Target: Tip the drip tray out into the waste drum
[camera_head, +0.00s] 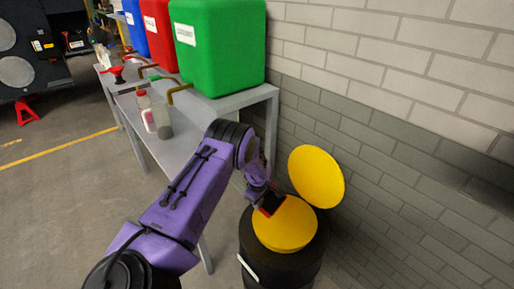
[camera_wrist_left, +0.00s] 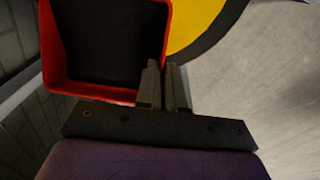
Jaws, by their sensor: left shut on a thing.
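My left gripper (camera_head: 262,196) is over the waste drum at the lower right of the head view. It is shut on the rim of the drip tray (camera_head: 272,204), a small red box, mostly hidden behind my wrist there. In the left wrist view the red tray (camera_wrist_left: 100,96) has a black inside, and the gripper fingers (camera_wrist_left: 165,82) meet its near right corner. I cannot tell whether the black is liquid. The waste drum (camera_head: 262,262) is black with a yellow funnel top (camera_head: 285,232) under the tray. Its round yellow lid (camera_head: 317,177) stands open behind. The right gripper is out of view.
A grey bench (camera_head: 185,137) along the wall carries green (camera_head: 220,50), red (camera_head: 158,35) and blue containers with taps, plus bottles (camera_head: 162,122). The brick wall (camera_head: 400,120) is close behind the drum. The floor at left is open.

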